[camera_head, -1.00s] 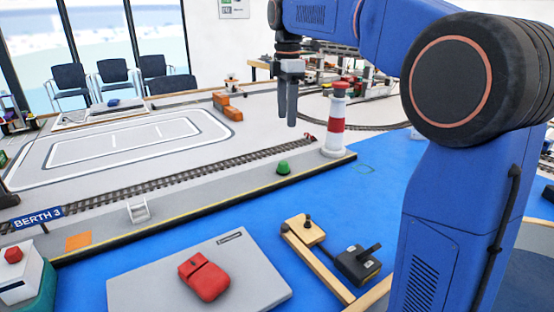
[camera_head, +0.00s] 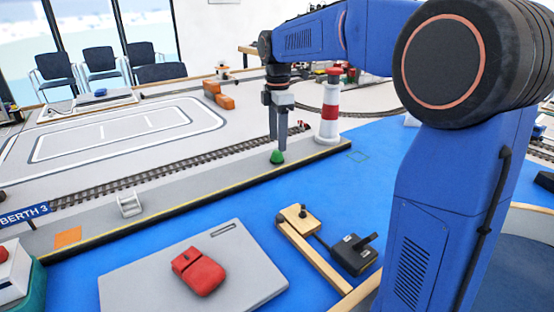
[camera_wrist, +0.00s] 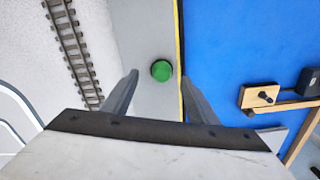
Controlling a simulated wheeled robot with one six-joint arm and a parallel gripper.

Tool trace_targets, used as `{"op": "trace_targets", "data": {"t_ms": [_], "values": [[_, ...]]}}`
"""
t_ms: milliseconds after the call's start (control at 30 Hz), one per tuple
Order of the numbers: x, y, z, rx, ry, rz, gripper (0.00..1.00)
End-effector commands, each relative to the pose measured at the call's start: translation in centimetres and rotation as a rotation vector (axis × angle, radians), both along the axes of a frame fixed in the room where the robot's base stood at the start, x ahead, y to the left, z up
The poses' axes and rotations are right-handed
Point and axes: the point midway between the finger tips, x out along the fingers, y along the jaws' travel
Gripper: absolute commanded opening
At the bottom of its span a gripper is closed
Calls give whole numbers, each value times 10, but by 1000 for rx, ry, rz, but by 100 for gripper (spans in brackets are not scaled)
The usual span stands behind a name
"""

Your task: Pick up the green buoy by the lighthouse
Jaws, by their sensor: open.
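The green buoy (camera_head: 277,157) stands on the grey quay strip, to the left of the red-and-white lighthouse (camera_head: 328,108). In the wrist view the buoy (camera_wrist: 161,70) is a round green shape ahead of the gap between my two fingers. My gripper (camera_head: 277,142) points down and is open. Its fingertips appear just above or beside the buoy in the head view; I cannot tell whether they touch it. In the wrist view my gripper (camera_wrist: 160,75) has nothing held between its fingers.
The lighthouse stands close to the right of my gripper. Railway track (camera_head: 150,172) runs behind the quay. Blue water surface (camera_head: 240,205) lies in front, with a grey board bearing a red object (camera_head: 198,272). A small white ladder-like piece (camera_head: 130,205) sits on the quay's left.

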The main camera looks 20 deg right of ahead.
Motion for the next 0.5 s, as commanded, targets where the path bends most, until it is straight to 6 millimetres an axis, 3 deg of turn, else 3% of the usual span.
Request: {"op": "trace_targets", "data": {"t_ms": [167,500], "values": [[-1,1,-10,0,1,0,54],[-4,4,-51,0,0,0,54]]}}
